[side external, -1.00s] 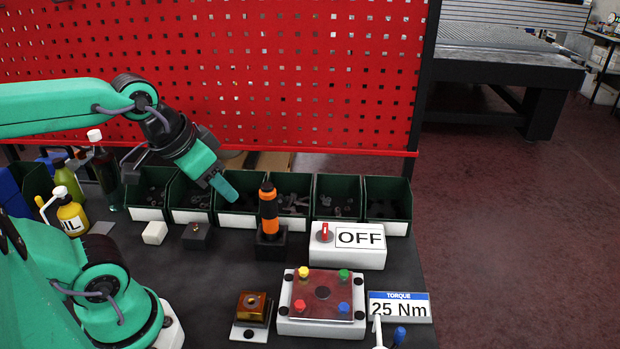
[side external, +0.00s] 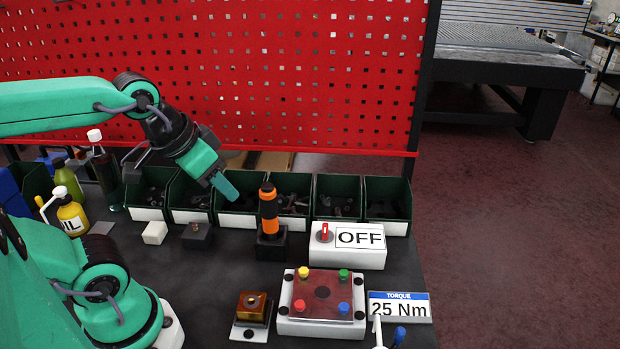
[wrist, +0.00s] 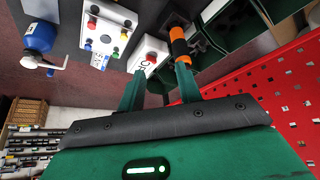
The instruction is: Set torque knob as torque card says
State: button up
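The torque card (side external: 399,308) at the front right has a blue "TORQUE" header and reads "25 Nm". An upright orange and black tool (side external: 269,212) stands in a black base (side external: 270,246). To its right, a white box (side external: 347,257) carries a red knob (side external: 325,232) beside a label reading "OFF". I cannot tell which part is the torque knob. My gripper (side external: 228,192) hangs above the bins, left of the orange tool and touching nothing. In the wrist view its two green fingers are apart and empty (wrist: 160,82), with the orange tool (wrist: 178,45) beyond them.
A white panel (side external: 320,326) with several coloured buttons sits in front of the white box. An amber block (side external: 251,308) is left of it. Green bins (side external: 239,220) line the back below a red pegboard (side external: 290,80). Bottles (side external: 72,214) stand at left.

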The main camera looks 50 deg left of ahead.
jog(key=w, duration=0.1)
jog(key=n+g, duration=0.6)
jog(key=n, duration=0.3)
send_over(325, 227)
jog(key=shift+f, duration=4.75)
jog(key=shift+f, duration=0.15)
jog(key=shift+f, duration=3.8)
grip_shut()
